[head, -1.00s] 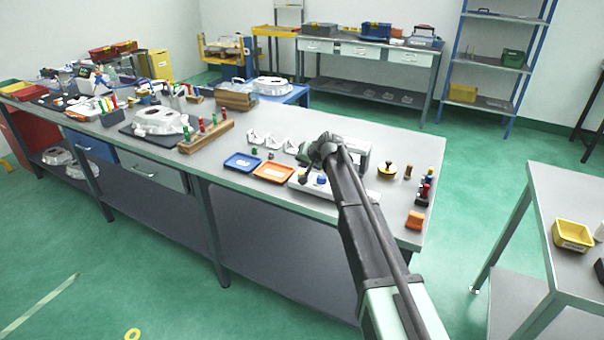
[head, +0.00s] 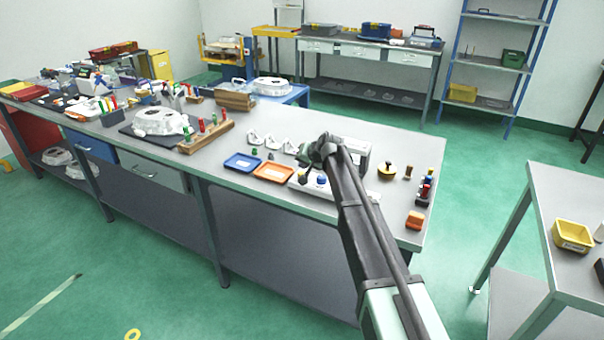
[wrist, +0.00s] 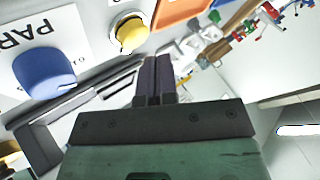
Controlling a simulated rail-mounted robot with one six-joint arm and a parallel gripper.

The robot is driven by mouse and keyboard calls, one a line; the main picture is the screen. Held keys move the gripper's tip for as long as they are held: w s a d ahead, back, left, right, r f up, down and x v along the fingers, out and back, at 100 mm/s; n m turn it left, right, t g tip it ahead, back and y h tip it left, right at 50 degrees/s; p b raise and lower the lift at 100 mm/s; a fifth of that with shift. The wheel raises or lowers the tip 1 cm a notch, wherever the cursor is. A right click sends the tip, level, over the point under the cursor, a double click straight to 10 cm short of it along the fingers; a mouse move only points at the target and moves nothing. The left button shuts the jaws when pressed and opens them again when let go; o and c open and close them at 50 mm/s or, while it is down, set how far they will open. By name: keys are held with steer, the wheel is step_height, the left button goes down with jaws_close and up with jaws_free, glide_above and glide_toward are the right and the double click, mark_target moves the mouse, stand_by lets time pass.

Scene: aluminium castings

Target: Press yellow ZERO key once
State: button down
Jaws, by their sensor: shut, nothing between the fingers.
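The yellow key (wrist: 131,32) is a round knob-like cap on a pale ringed base, near the top of the wrist view. A larger blue button (wrist: 44,72) stands to its left on the same white panel, beside large letters "PAR". My gripper (wrist: 155,62) is shut and empty. Its dark fingertips show just below and right of the yellow key, with a small gap in the picture; their height above the panel is hard to tell. In the head view my gripper (head: 304,181) is over the panel beside the blue button (head: 321,180); the yellow key is not clearly seen there.
An orange tray (head: 273,172) and a blue tray (head: 242,162) lie left of the panel. A grey box (head: 358,153) stands behind it. A yellow-topped round part (head: 387,170) and an orange block (head: 415,220) are to the right.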

mark_target(304, 172)
stand_by(0.4)
steer(key=shift+f+b, duration=0.4)
steer(key=shift+f, duration=0.05)
steer(key=shift+f+b, duration=0.5)
stand_by(0.4)
steer(key=shift+r, duration=0.15)
steer(key=shift+r+p, duration=0.8)
steer(key=shift+p, duration=0.15)
step_height(304, 172, up, 5)
steer(key=p, duration=0.5)
steer(key=shift+r, duration=0.1)
steer(key=shift+s+f, duration=0.1)
steer(key=shift+f, duration=0.1)
